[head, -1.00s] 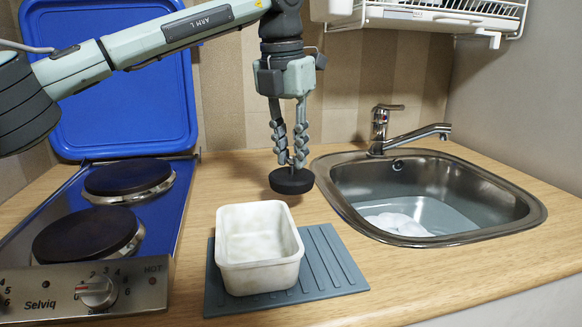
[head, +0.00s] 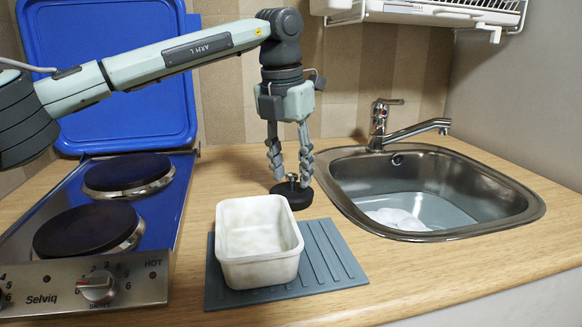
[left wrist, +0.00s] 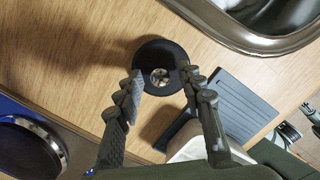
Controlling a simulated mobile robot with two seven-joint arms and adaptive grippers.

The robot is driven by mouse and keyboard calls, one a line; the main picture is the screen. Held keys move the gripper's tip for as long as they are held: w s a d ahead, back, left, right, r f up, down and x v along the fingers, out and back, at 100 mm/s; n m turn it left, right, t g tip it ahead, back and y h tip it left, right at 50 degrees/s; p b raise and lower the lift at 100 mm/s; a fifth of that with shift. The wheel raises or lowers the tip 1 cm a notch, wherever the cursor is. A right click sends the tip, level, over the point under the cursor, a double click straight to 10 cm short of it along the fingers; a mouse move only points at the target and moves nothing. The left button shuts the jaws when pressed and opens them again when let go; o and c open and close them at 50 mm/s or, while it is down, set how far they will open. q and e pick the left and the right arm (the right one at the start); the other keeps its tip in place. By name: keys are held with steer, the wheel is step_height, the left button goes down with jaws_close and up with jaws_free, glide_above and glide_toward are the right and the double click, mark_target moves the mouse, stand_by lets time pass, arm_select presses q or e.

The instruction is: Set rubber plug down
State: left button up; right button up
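The rubber plug (head: 292,196) is a black disc with a small metal knob on top. It lies flat on the wooden counter, behind the white tub and left of the sink. My left gripper (head: 291,184) is right over it, pointing down, with its fingers apart on either side of the knob. In the left wrist view the plug (left wrist: 160,50) shows from above, and gaps show between the knob and the fingertips of my left gripper (left wrist: 162,74). My right gripper is not seen in the head view.
The white tub (head: 259,250) stands on a grey ribbed mat (head: 335,262) in front of the plug. The steel sink (head: 360,207) with a tap (head: 380,125) is at right. The hob (head: 160,215) with its raised blue lid (head: 105,90) is at left.

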mark_target(286, 195)
arm_select(q)
steer(key=shift+r, duration=0.3)
step_height(286, 195, up, 12)
steer(key=s+a, duration=0.1)
steer(key=shift+s+f, duration=0.2)
steer(key=shift+s, duration=0.05)
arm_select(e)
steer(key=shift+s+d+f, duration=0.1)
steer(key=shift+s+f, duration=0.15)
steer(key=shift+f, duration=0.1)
